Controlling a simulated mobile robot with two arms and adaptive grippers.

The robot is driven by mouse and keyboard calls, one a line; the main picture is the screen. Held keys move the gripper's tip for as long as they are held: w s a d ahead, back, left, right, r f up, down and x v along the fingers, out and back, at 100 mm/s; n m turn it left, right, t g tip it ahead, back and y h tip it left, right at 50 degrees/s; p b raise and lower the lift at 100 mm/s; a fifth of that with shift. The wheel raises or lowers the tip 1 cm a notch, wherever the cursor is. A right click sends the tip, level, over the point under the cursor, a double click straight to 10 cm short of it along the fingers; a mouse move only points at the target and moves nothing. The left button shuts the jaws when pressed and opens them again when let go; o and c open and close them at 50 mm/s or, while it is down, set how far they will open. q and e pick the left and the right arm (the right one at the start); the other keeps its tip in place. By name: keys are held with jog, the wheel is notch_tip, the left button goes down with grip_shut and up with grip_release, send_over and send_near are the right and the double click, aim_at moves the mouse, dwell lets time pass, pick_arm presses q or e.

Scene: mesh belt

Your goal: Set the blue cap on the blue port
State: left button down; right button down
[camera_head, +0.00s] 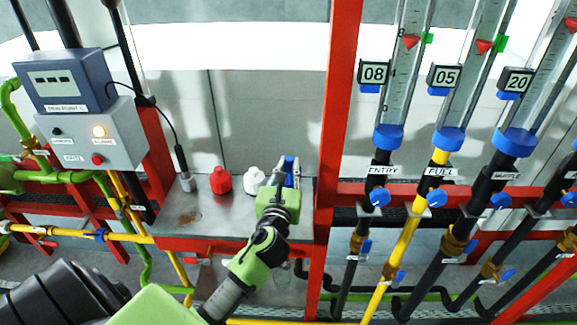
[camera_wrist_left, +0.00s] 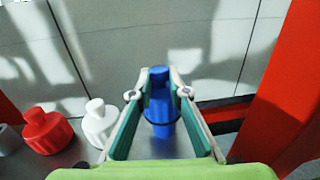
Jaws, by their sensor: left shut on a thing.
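The blue cap (camera_wrist_left: 161,108) is upright between the fingers of my left gripper (camera_wrist_left: 160,95) in the left wrist view. The fingers are shut on its sides. In the head view my left gripper (camera_head: 286,168) is at the right end of the metal shelf (camera_head: 215,222), and only a little blue of the cap shows between its fingers. I cannot tell whether the cap touches the shelf. I cannot pick out the blue port with certainty in either view. My right gripper is out of view.
A red cap (camera_head: 221,181) and a white cap (camera_head: 254,180) stand left of my gripper. A grey probe (camera_head: 187,181) is farther left. A red post (camera_head: 335,120) rises close on the right, with several pipes and blue-fitted gauges beyond. A control box (camera_head: 95,135) is at left.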

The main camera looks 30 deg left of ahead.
aim_at(288, 180)
pick_arm(q)
jog(key=shift+f+b, duration=1.55)
jog(key=shift+f, duration=0.5)
jog(key=c, duration=1.8)
grip_release()
jog(key=shift+c, duration=0.2)
jog(key=shift+s, duration=0.1)
jog(key=v, duration=1.2)
jog(key=shift+r, duration=0.1)
